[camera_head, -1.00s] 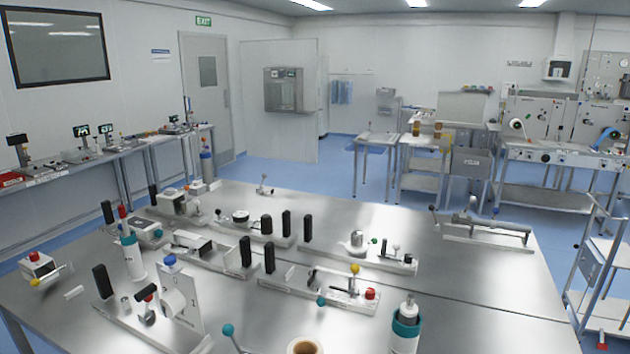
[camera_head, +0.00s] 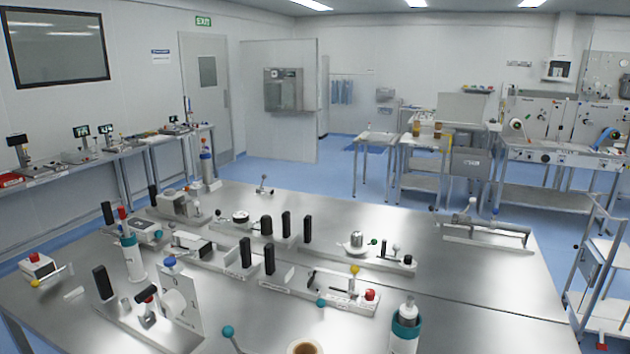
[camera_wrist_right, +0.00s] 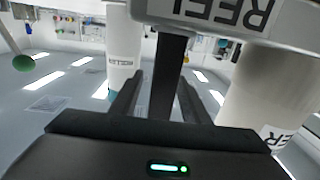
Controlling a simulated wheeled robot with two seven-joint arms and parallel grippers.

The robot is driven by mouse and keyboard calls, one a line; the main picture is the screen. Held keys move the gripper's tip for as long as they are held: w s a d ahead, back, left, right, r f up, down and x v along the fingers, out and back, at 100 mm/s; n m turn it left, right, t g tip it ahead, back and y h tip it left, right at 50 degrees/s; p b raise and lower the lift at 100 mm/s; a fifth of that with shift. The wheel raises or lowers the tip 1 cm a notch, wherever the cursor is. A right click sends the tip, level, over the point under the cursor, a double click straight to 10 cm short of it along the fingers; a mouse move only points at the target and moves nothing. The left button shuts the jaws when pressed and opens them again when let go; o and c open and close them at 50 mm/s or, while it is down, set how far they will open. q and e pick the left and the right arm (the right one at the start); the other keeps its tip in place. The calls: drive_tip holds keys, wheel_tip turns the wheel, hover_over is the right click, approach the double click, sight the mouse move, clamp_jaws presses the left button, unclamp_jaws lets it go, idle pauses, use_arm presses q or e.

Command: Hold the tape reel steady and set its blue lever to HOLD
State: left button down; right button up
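The front-left fixture in the head view appears to carry the tape reel, a white roll (camera_head: 172,303) on an upright pale plate, partly hidden. A blue knob (camera_head: 169,262) sits at the top of this plate. A black upright post (camera_head: 103,283) stands at the fixture's left end. In the right wrist view, my right gripper (camera_wrist_right: 160,82) has its fingers apart. A dark upright bar (camera_wrist_right: 170,62) shows between them, with gaps on both sides. A white part labelled REEL (camera_wrist_right: 225,12), upside down, is above it. Neither gripper shows in the head view.
Several other lever fixtures crowd the steel table (camera_head: 480,300). A white bottle with a teal collar (camera_head: 405,330) and a brown-topped cup (camera_head: 304,347) stand at the front. The right wrist view shows a large white cylinder (camera_wrist_right: 265,85) and a green ball (camera_wrist_right: 23,62).

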drive_tip(key=shift+s, duration=0.1)
drive_tip(key=v, duration=1.2)
